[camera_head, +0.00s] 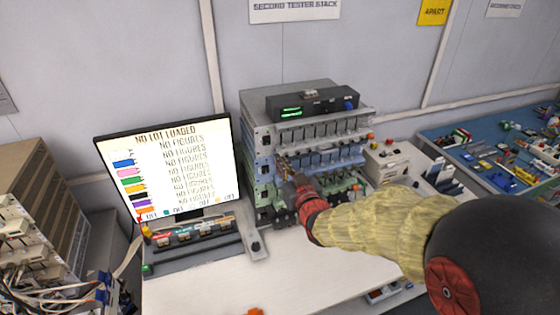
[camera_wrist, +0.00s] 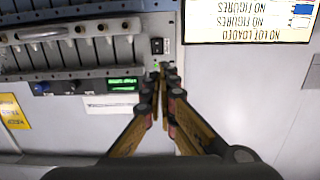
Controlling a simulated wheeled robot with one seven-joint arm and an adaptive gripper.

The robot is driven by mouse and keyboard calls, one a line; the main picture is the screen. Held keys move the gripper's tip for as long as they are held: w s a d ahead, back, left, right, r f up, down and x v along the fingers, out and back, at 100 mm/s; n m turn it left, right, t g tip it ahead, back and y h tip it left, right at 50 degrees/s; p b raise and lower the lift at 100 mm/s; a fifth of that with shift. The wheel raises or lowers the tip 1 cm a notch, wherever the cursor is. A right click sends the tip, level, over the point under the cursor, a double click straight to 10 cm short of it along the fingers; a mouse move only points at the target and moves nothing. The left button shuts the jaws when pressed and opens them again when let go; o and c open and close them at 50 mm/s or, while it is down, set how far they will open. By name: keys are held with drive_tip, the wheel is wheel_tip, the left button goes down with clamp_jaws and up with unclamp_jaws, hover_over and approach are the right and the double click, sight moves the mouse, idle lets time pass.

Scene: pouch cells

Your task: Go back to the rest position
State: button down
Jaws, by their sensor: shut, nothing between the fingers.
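My gripper (camera_head: 284,166) is in front of the left part of the tester stack (camera_head: 254,139), by its middle tier, with my arm reaching in from the right. In the wrist view my gripper (camera_wrist: 163,72) has its fingertips together, with nothing between them. The fingertips show beside a small black switch on the stack's face (camera_wrist: 168,22). I cannot tell whether they touch it. The wrist picture is upside down, with the stack's slots at its upper left.
A monitor (camera_head: 170,165) reading "NO LOT LOADED" stands left of the stack. A light box (camera_head: 388,160) stands right of the stack, and a blue mat (camera_head: 480,135) with many small parts lies farther right. The white bench (camera_head: 210,285) is mostly clear in front.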

idle(0.4)
drive_tip(key=s+d+f+g+h, duration=0.25)
drive_tip(key=s+f+g, duration=0.2)
drive_tip(key=f, duration=0.25)
drive_tip(key=s+d+f+g+h, duration=0.1)
drive_tip(key=s+d+f+g, duration=0.2)
drive_tip(key=s+f, duration=0.35)
drive_tip(key=s+d+r+m+g+b, duration=0.1)
drive_tip(key=s+d+r+b, duration=0.1)
drive_tip(key=s, duration=0.6)
drive_tip(key=s+d+r+m+g+b, duration=0.1)
drive_tip(key=s+d+r+b, duration=0.1)
drive_tip(key=s, duration=0.7)
drive_tip(key=s+d+r+m+g+b, duration=0.1)
drive_tip(key=s+d+r+b, duration=0.1)
drive_tip(key=s, duration=0.7)
drive_tip(key=shift+d+r+h+b, duration=0.25)
drive_tip(key=shift+r+h+b, duration=0.15)
drive_tip(key=shift+r, duration=0.3)
